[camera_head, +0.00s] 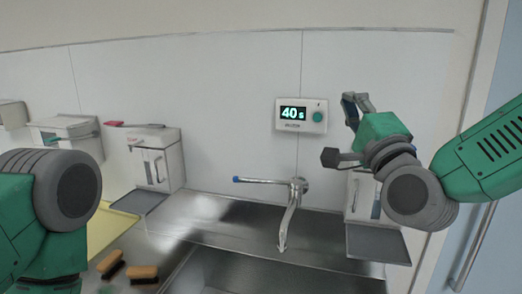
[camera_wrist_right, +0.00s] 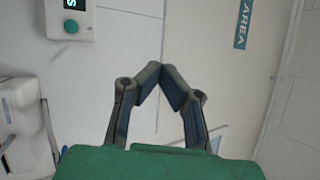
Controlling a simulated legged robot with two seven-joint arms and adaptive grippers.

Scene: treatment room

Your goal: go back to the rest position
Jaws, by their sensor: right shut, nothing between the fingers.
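My right gripper (camera_head: 349,104) is raised in front of the white wall, right of the timer box in the head view. In the right wrist view its two fingers (camera_wrist_right: 163,76) meet at the tips and hold nothing. My left arm shows at the left edge of the head view as a green and grey joint; its gripper is out of the picture.
A timer box (camera_head: 301,115) reading 40 s hangs on the wall. Below are a tap (camera_head: 291,215) and a steel sink (camera_head: 270,270). Dispensers (camera_head: 155,160) line the wall. Two brushes (camera_head: 143,273) lie near a yellow tray (camera_head: 108,227). A blue door edge (camera_head: 490,200) stands at right.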

